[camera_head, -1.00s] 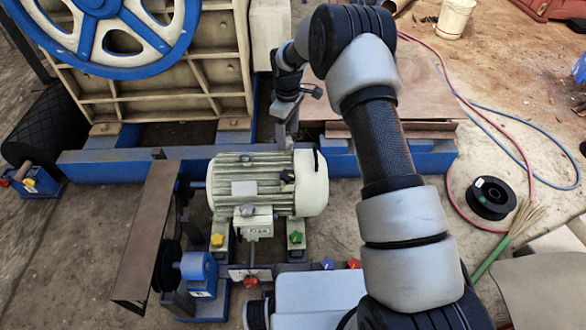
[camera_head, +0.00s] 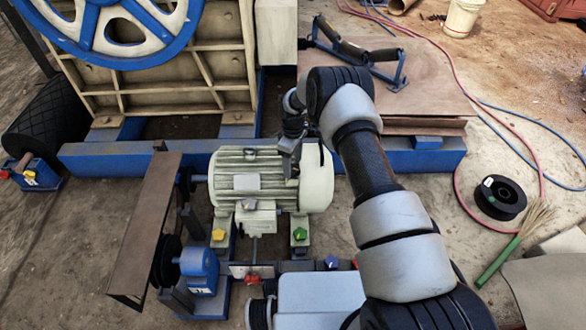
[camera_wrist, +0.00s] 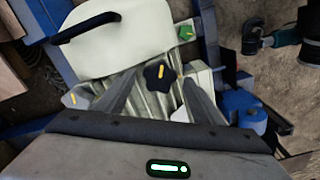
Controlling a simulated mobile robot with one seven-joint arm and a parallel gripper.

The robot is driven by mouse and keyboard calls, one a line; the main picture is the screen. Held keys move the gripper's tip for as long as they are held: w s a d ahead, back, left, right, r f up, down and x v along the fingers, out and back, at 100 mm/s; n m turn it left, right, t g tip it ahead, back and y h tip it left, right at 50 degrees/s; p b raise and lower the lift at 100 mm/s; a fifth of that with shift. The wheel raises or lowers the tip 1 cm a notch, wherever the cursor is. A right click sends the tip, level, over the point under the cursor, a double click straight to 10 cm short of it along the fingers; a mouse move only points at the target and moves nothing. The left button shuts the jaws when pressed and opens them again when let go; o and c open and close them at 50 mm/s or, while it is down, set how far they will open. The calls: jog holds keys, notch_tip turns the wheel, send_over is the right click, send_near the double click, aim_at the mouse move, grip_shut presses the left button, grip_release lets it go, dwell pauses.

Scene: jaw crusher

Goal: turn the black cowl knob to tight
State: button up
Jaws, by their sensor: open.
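The black star-shaped cowl knob (camera_wrist: 160,76) with a yellow mark shows in the wrist view, on the ribbed top of the cream motor (camera_wrist: 115,42). The mark runs nearly up and down in that view. My gripper (camera_wrist: 158,82) is open and empty, with one finger on each side of the knob in the picture. I cannot tell how far the fingertips are above it. In the head view my gripper (camera_head: 289,158) is over the right part of the motor (camera_head: 235,180) and hides the knob.
A green knob (camera_head: 299,234) and a yellow knob (camera_head: 218,235) sit on the motor's feet. A red knob (camera_head: 253,280) and a blue knob (camera_head: 332,262) are nearer. A brown guard plate (camera_head: 146,225) stands left of the motor. A black spool (camera_head: 500,197) lies at right.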

jog(key=shift+f, duration=1.1)
jog(key=c, duration=1)
jog(key=shift+c, duration=0.2)
